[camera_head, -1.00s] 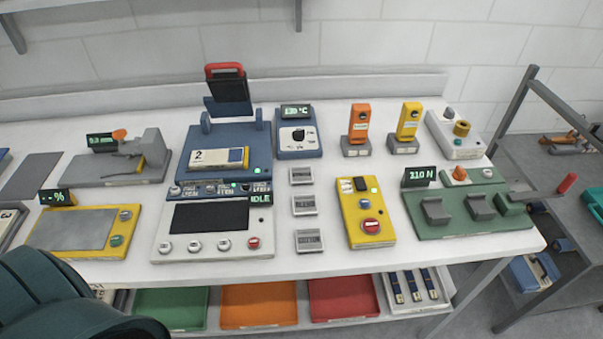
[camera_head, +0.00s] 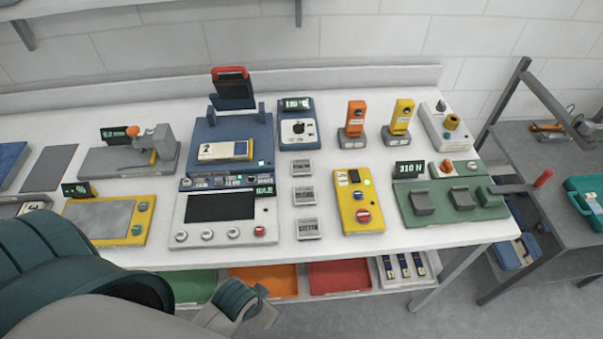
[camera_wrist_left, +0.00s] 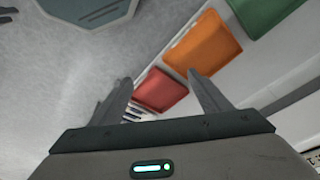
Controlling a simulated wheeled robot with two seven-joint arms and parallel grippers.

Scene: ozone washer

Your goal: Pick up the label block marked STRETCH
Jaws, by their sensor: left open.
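Three small grey label blocks lie in a column on the white table in the head view: a back one (camera_head: 302,168), a middle one (camera_head: 303,195) and a front one (camera_head: 308,229). Their lettering is too small to tell for certain which reads STRETCH. My left arm comes in at the lower left of the head view, below the table's front edge and apart from the blocks. In the left wrist view my left gripper (camera_wrist_left: 160,78) is open and empty, with the floor and shelf trays beyond it. No label block shows there. My right gripper is not in view.
A control panel with a dark screen (camera_head: 222,207) stands left of the blocks, and a yellow button box (camera_head: 359,204) stands right. Behind is a blue-framed dial unit (camera_head: 297,130). A red tray (camera_head: 340,275) and an orange tray (camera_head: 262,281) sit on the shelf below.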

